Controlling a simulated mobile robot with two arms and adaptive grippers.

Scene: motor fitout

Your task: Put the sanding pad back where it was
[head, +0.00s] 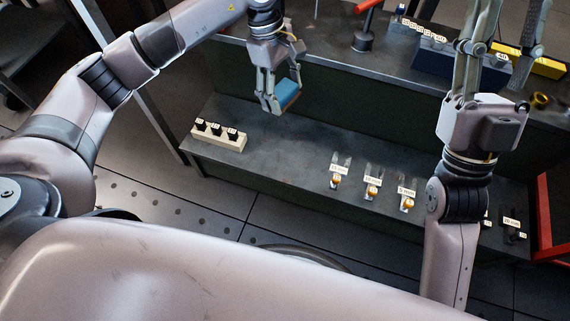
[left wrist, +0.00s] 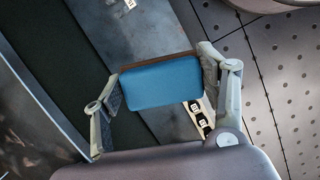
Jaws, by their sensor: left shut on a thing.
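The sanding pad, a blue block with a brown face, (head: 287,92) is in my left gripper (head: 280,98) in the head view. The gripper is shut on it and holds it above the lower grey shelf (head: 290,150), apart from that surface. In the left wrist view the pad (left wrist: 160,83) sits between the two fingers of my left gripper (left wrist: 160,90), its blue side facing the camera. My right gripper (head: 507,35) is at the upper right over the upper bench, its fingers apart and nothing seen between them.
A pale block with several black labelled pieces (head: 220,138) stands at the shelf's left end. Several labelled clear holders with orange parts (head: 372,186) stand to the right. A red-handled tool (head: 364,35) and a blue labelled rack (head: 432,58) are on the upper bench. The shelf's middle is clear.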

